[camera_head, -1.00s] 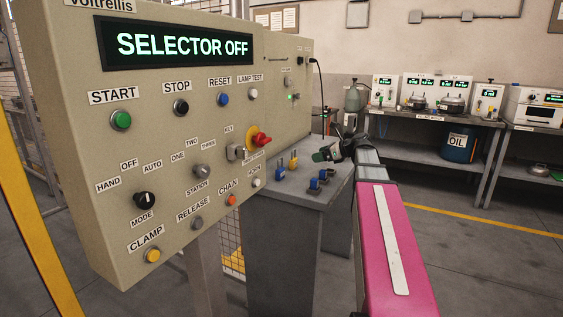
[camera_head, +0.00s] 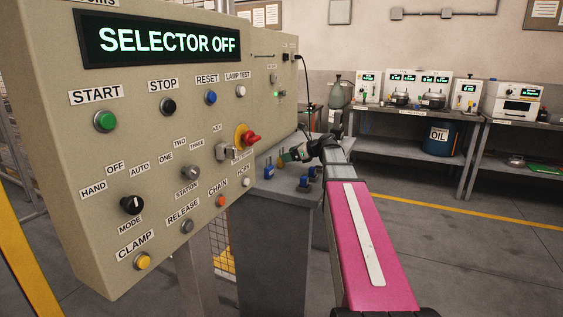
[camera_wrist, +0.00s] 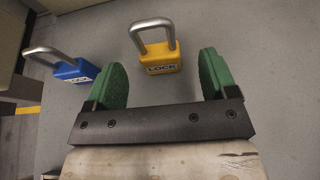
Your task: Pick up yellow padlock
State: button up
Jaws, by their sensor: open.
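The yellow padlock (camera_wrist: 160,60) stands on the grey top of a pedestal (camera_wrist: 250,45), its steel shackle pointing to the top of the wrist view. My gripper (camera_wrist: 162,80) is open, its two green fingertips on either side of the padlock's lower end with gaps to both. The padlock lies slightly beyond the middle of the jaws, not gripped. In the head view my gripper (camera_head: 293,156) is low over the pedestal and hides most of the yellow padlock (camera_head: 281,163).
A blue padlock (camera_wrist: 75,70) lies just left of the left fingertip; it also shows in the head view (camera_head: 268,171). A large control panel (camera_head: 165,130) rises close on the left.

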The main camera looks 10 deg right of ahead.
jog(key=x, duration=0.4)
jog(key=shift+a+f, duration=0.2)
jog(key=shift+f, duration=0.1)
jog(key=c, duration=1)
jog(key=shift+c, duration=0.2)
jog(key=shift+r, duration=0.85)
notch_tip(320, 180, up, 2)
jog(key=shift+r, duration=0.15)
jog(key=s+a+r, duration=0.5)
jog(key=a+r, duration=0.2)
jog(key=a, duration=0.3)
jog(key=shift+s+a, duration=0.15)
jog(key=shift+s, duration=0.05)
